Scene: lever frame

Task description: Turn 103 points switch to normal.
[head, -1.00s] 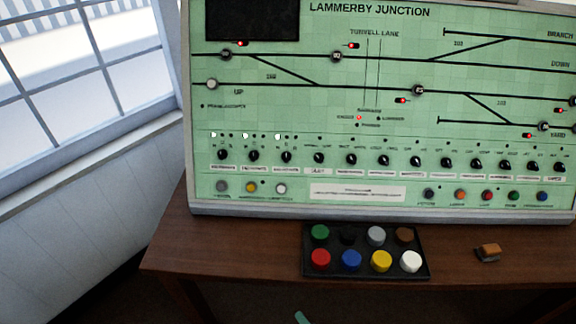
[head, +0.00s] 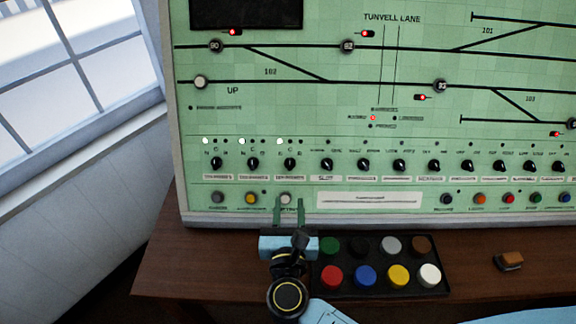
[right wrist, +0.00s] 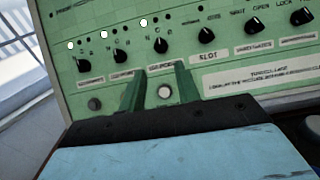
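The signal panel (head: 345,120) has a row of black knobs. The three leftmost each have a lit white lamp at their upper left; their labels are too blurred to read. The third knob (head: 290,163), likely the 103 points switch, also shows in the right wrist view (right wrist: 160,46). My right gripper (head: 288,212) is in front of the panel's lower edge, below that knob. Its green fingers are apart and empty, and the right wrist view (right wrist: 160,85) shows a white button between them in the picture. My left gripper is not in view.
A black tray (head: 446,291) of several coloured caps sits on the wooden desk (head: 200,265), right beside my right gripper. A small brown-orange block (head: 508,261) lies further right. The white button (head: 286,199) is in the panel's lower row. A window is at the left.

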